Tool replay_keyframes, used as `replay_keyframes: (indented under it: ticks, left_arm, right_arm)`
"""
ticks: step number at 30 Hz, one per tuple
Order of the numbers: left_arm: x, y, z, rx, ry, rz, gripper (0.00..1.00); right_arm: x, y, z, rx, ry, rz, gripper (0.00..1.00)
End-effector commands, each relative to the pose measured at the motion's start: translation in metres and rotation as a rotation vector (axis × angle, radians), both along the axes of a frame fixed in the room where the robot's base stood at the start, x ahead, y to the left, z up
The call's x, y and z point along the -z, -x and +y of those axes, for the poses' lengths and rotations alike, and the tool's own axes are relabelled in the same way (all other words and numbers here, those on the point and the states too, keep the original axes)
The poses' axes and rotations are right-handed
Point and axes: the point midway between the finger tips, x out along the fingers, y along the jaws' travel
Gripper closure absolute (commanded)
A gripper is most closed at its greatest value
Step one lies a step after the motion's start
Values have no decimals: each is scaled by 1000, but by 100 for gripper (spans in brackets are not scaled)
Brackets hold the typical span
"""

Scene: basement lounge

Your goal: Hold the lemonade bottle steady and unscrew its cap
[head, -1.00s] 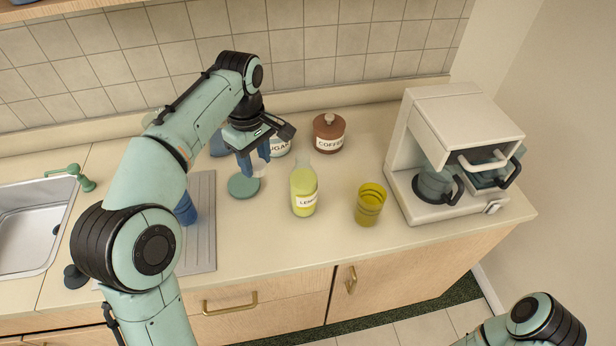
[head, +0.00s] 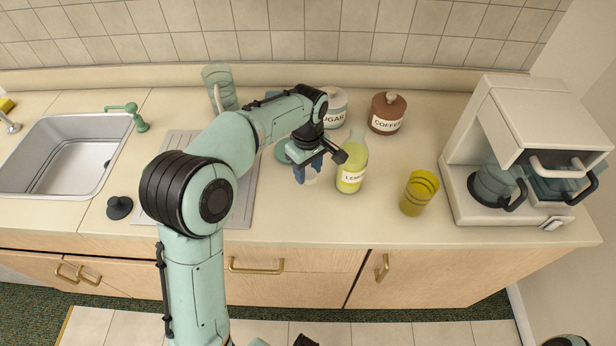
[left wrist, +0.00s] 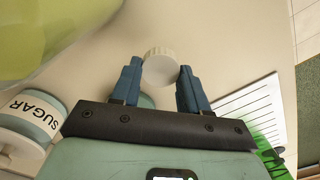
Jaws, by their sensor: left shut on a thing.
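The lemonade bottle (head: 352,168), pale yellow-green with a white label, stands upright on the counter; its clear neck shows no cap on it. In the left wrist view the bottle (left wrist: 50,35) is a blurred green shape at upper left. My left gripper (head: 307,173) is just left of the bottle in the head view, apart from its neck. Its blue fingers are shut on a white ridged cap (left wrist: 160,66), held between the fingertips in the left wrist view.
A yellow cup (head: 419,193) and a coffee machine (head: 460,190) stand right of the bottle. The sugar jar (head: 334,108) and brown coffee jar (head: 386,113) are behind it. A sink (head: 50,155) is at left. The front counter between bottle and cup is clear.

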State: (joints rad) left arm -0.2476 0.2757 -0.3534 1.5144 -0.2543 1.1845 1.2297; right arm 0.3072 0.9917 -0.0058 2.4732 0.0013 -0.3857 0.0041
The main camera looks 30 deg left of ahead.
Motion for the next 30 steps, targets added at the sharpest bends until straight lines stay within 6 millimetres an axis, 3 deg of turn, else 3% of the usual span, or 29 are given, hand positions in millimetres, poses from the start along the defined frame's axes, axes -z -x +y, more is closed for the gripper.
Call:
replay_keyframes:
  ticks: [3, 6, 18, 19, 21, 30]
  left_arm:
    - [22, 1, 0, 0, -1, 7, 92]
    - [31, 1, 0, 0, 0, 4, 92]
    - [35, 1, 0, 0, 0, 2, 92]
    - [36, 0, 0, 0, 0, 2, 52]
    - [35, 0, 0, 1, 0, 2, 30]
    - [34, 0, 0, 0, 1, 1, 30]
  right_arm:
    - [4, 2, 0, 0, 0, 2, 0]
    - [5, 3, 0, 0, 0, 2, 0]
    - [7, 3, 0, 0, 0, 3, 0]
    - [7, 3, 0, 0, 0, 3, 0]
    - [7, 3, 0, 0, 0, 3, 0]
    - [6, 3, 0, 0, 0, 3, 0]
